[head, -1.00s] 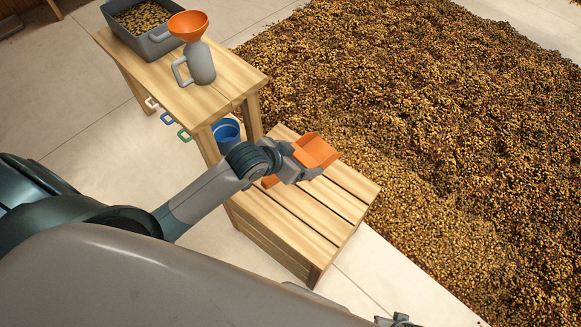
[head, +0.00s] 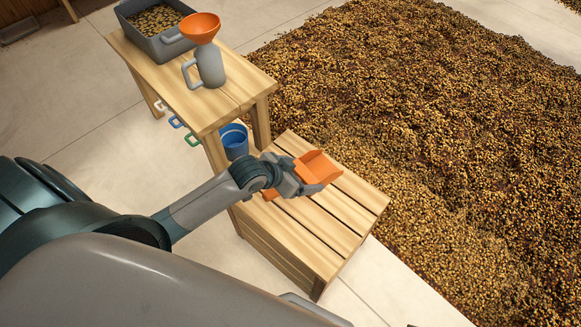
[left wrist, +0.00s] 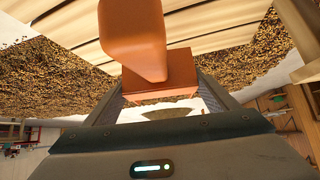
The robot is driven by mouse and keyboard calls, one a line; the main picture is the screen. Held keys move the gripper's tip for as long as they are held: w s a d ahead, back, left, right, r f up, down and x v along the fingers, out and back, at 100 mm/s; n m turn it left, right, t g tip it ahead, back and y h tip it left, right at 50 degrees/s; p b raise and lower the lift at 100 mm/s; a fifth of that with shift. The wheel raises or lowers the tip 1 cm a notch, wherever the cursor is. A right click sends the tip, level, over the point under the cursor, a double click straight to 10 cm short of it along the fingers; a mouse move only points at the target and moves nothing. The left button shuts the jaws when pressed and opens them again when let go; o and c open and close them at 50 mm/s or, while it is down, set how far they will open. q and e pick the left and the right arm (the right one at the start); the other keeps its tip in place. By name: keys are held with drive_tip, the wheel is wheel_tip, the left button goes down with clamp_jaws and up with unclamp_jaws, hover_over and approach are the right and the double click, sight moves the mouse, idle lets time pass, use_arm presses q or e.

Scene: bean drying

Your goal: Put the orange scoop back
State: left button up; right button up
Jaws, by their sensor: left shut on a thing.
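The orange scoop (head: 316,167) is held in my left gripper (head: 291,181), above the low slatted wooden crate. In the left wrist view the scoop (left wrist: 135,38) extends from between the fingers of my left gripper (left wrist: 160,92). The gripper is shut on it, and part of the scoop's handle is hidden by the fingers. The scoop looks apart from the slats, but the exact gap is hard to tell. My right gripper is not in view.
The slatted crate (head: 330,233) has a bare top. Behind it stands a wooden table (head: 250,82) with a grey jug (head: 211,66), an orange funnel (head: 200,27) and a grey bin (head: 160,45) of beans. Coloured hooks (head: 193,140) line the table edge.

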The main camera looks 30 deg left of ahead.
use_arm(q)
drive_tip(key=w+a+f, duration=0.1)
drive_tip(key=a, duration=0.1)
drive_tip(key=w+a+f+b, duration=0.1)
drive_tip(key=w+a+f, duration=0.1)
drive_tip(key=a, duration=0.1)
drive_tip(key=w+a+f, duration=0.2)
drive_tip(key=shift+a+f, duration=0.25)
drive_tip(key=shift+w+a+f, duration=0.25)
drive_tip(key=shift+w+a, duration=0.1)
drive_tip(key=shift+a, duration=0.05)
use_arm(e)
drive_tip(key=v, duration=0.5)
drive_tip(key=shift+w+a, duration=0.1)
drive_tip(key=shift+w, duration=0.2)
use_arm(q)
drive_tip(key=shift+f, duration=1.75)
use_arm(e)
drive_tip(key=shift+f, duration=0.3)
use_arm(q)
drive_tip(key=shift+f, duration=0.15)
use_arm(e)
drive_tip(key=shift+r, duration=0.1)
